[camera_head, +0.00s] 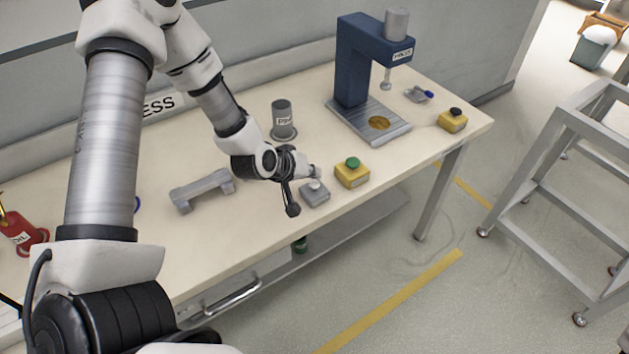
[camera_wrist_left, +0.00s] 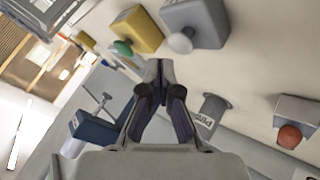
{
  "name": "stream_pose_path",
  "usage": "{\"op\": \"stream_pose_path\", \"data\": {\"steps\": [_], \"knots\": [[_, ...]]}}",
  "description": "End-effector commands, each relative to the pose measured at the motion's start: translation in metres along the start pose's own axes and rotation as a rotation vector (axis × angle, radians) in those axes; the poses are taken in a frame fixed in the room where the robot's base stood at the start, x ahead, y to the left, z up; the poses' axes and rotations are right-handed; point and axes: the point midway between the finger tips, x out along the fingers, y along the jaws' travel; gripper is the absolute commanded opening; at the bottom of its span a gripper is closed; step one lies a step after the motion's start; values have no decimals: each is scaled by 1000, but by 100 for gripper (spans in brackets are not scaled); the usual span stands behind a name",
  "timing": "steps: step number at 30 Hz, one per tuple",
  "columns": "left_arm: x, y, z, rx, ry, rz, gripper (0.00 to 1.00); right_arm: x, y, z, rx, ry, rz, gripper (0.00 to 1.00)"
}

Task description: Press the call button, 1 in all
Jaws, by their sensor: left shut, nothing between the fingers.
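No button carries a label that I can read as "call". A grey box (camera_head: 314,195) with a white dome button (camera_head: 315,184) sits near the table's front edge; the white button also shows in the wrist view (camera_wrist_left: 180,43). Beside it is a yellow box (camera_head: 352,177) with a green button (camera_head: 353,162). Another yellow box (camera_head: 453,122) with a black button is at the far right. My left gripper (camera_head: 314,171) is shut and empty, its tips close to the white button; contact cannot be told. My right gripper is not in view.
A blue press (camera_head: 352,62) stands at the back right. A grey cup (camera_head: 282,118) and a grey bracket (camera_head: 203,190) are near my left arm. A red oil can (camera_head: 22,235) is far left. The wrist view shows a red button (camera_wrist_left: 289,137) on a grey box.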

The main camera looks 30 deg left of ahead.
Motion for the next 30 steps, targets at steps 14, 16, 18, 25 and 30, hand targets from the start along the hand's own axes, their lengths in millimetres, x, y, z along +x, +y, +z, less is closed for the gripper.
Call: {"op": "stream_pose_path", "data": {"steps": [14, 16, 18, 25, 30], "knots": [[-33, 24, -24, 0, 0, 0, 0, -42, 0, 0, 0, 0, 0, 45], [-36, 26, -26, 0, 0, 0, 0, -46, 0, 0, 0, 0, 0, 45], [-36, 26, -26, 0, 0, 0, 0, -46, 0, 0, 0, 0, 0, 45], [-35, 25, -25, 0, 0, 0, 0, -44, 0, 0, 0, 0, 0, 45], [-35, 25, -25, 0, 0, 0, 0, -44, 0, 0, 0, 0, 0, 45]]}}
